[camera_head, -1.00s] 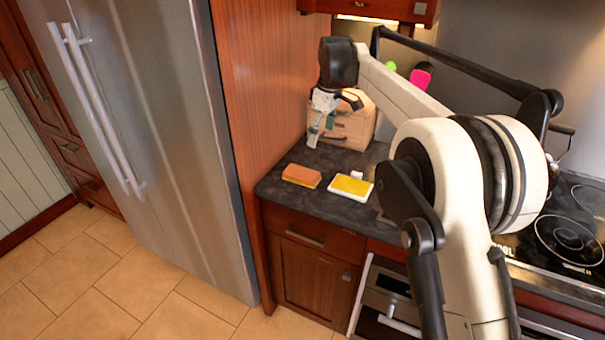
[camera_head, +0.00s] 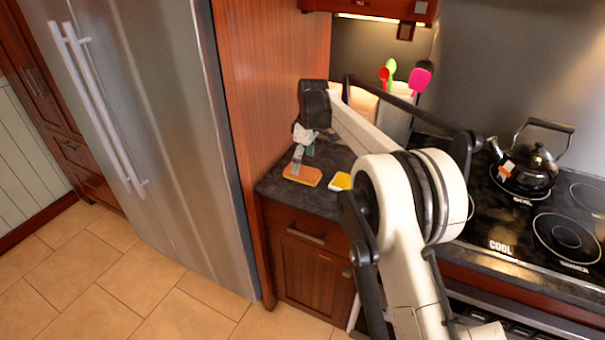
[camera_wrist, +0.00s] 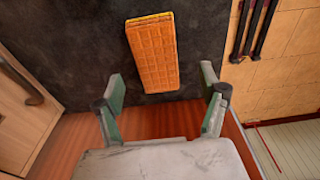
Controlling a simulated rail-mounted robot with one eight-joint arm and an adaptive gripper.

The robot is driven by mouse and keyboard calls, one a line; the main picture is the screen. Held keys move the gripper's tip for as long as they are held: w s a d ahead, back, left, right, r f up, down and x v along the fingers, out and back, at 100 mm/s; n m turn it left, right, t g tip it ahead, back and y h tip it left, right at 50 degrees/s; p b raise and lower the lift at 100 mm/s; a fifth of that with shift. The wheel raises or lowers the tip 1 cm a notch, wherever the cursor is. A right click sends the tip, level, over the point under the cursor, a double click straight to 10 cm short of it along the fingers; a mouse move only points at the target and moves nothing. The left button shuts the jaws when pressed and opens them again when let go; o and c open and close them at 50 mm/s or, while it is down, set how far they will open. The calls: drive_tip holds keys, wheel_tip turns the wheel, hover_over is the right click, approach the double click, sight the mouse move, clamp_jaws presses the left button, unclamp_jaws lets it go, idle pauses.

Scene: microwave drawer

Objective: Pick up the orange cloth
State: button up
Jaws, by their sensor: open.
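The orange cloth (camera_head: 303,177) lies flat on the dark counter (camera_head: 272,185), near its left end. In the wrist view the cloth (camera_wrist: 152,58) is a ribbed orange rectangle with a thin yellow far edge. My gripper (camera_head: 299,162) is above the cloth in the head view, its fingers overlapping the cloth's far part. In the wrist view my gripper (camera_wrist: 162,85) is open, and the cloth shows beyond the gap between its fingertips. Nothing is held. The height between fingertips and cloth is hard to tell.
A yellow sponge-like item (camera_head: 341,181) lies right of the cloth, partly hidden by my arm. A wood side panel (camera_head: 270,100) rises left of the counter. A kettle (camera_head: 528,165) stands on the stove at the right. A pale wooden front with a handle (camera_wrist: 28,90) is left in the wrist view.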

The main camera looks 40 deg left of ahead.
sight(302, 170)
drive_tip(key=shift+w+a+f+p, duration=0.15)
drive_tip(key=shift+f+p, duration=0.2)
drive_tip(key=shift+f, duration=0.95)
drive_tip(key=shift+a+f+p, duration=0.1)
drive_tip(key=shift+f+p, duration=0.2)
drive_tip(key=shift+f, duration=1)
drive_tip(key=c, duration=1.3)
drive_tip(key=shift+o, duration=0.2)
drive_tip(key=shift+r, duration=0.1)
drive_tip(key=shift+r, duration=0.45)
drive_tip(key=r, duration=0.1)
drive_tip(key=s+r+b, duration=0.1)
drive_tip(key=r, duration=0.1)
drive_tip(key=shift+a+r, duration=0.1)
drive_tip(key=shift+r, duration=0.2)
drive_tip(key=s+a+r+b, duration=0.1)
drive_tip(key=s+r+b, duration=0.1)
drive_tip(key=s+r, duration=0.4)
drive_tip(key=s, duration=0.4)
drive_tip(key=shift+s+a+r, duration=0.15)
drive_tip(key=shift+s+r, duration=0.05)
drive_tip(key=shift+s, duration=0.1)
